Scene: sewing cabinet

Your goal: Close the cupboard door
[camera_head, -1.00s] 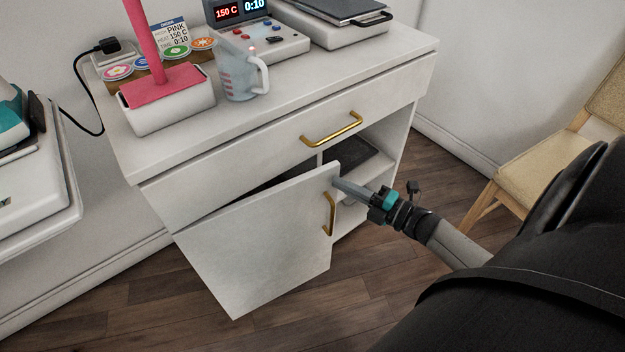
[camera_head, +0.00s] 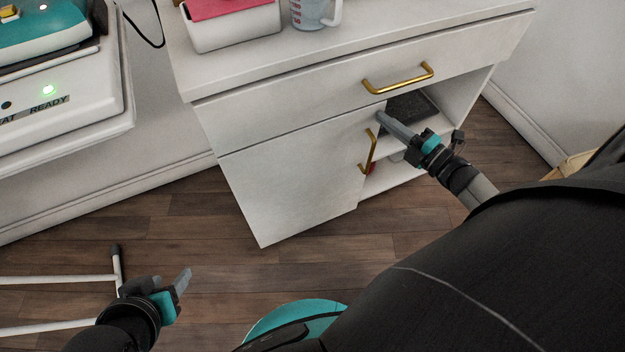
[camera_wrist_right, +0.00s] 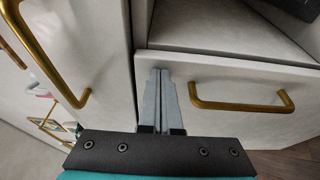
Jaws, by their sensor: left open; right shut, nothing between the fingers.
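The white cupboard door (camera_head: 290,175) with a vertical gold handle (camera_head: 369,153) is at the lower left front of the cabinet. Its top edge lies close to the drawer's underside, and it looks closed or nearly closed. My right gripper (camera_head: 382,119) is shut and empty, its fingertips at the door's upper right corner by the open shelf. In the right wrist view the shut fingers (camera_wrist_right: 157,80) lie against the white door panel (camera_wrist_right: 240,75) beside its gold handle (camera_wrist_right: 235,106). My left gripper (camera_head: 184,281) is open and empty over the floor at the lower left.
A drawer (camera_head: 330,105) with a gold handle (camera_head: 398,79) sits above the door. The open shelf (camera_head: 405,165) to the right holds a dark item (camera_head: 412,105).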

